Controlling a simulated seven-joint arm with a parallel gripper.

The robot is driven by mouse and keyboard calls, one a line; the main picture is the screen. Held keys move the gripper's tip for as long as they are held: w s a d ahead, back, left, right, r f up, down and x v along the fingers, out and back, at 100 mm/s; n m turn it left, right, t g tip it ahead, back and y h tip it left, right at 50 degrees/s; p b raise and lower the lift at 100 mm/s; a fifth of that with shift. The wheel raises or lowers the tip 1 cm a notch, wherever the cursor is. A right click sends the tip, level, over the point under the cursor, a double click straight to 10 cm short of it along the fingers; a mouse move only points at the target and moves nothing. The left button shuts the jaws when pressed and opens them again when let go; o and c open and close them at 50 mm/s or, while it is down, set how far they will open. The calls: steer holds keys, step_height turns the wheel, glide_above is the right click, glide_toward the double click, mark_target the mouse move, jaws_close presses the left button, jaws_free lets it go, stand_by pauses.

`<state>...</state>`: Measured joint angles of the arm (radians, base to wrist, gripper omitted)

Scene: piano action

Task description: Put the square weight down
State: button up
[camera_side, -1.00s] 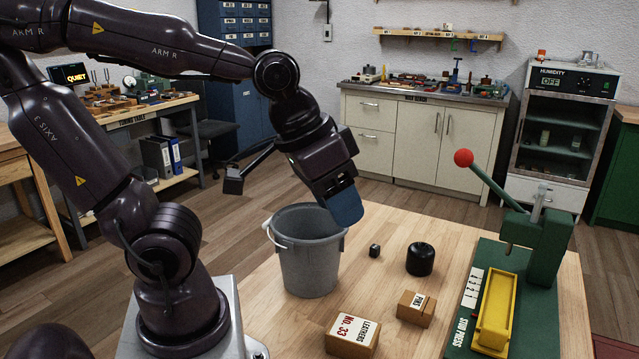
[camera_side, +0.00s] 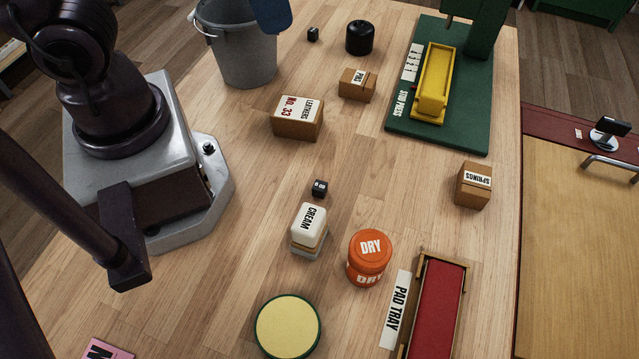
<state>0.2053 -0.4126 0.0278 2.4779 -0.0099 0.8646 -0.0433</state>
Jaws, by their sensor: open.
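Only the blue end of my gripper (camera_side: 271,14) shows, at the top edge over the far right rim of the grey bucket (camera_side: 248,55). Nothing shows held at it; the rest of the gripper is out of the picture. A larger black round block (camera_side: 360,37) stands right of the plain cube. I cannot tell which of these is the square weight.
Leathers box (camera_side: 297,117), pins box (camera_side: 357,85) and springs box (camera_side: 473,185) stand on the table. The green stud press (camera_side: 465,125) is at the back right. Cream jar (camera_side: 309,228), orange DRY jar (camera_side: 369,257), round yellow-topped pad (camera_side: 288,326) and pad tray (camera_side: 433,310) are nearer.

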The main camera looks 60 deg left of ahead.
steer(key=w+d+f+n+g, duration=0.1)
steer(key=d+f+n+g, duration=0.15)
steer(key=f, duration=0.35)
steer(key=d+f+n+g, duration=0.1)
steer(key=d+f, duration=0.2)
steer(key=f, duration=0.2)
steer(key=n+t, duration=0.1)
steer(key=n, duration=0.6)
glide_above(321, 183)
step_height(321, 183, down, 5)
steer(key=shift+y, duration=0.3)
step_height(321, 183, down, 12)
steer(key=shift+f, duration=0.25)
steer(key=shift+c, duration=0.2)
jaws_close()
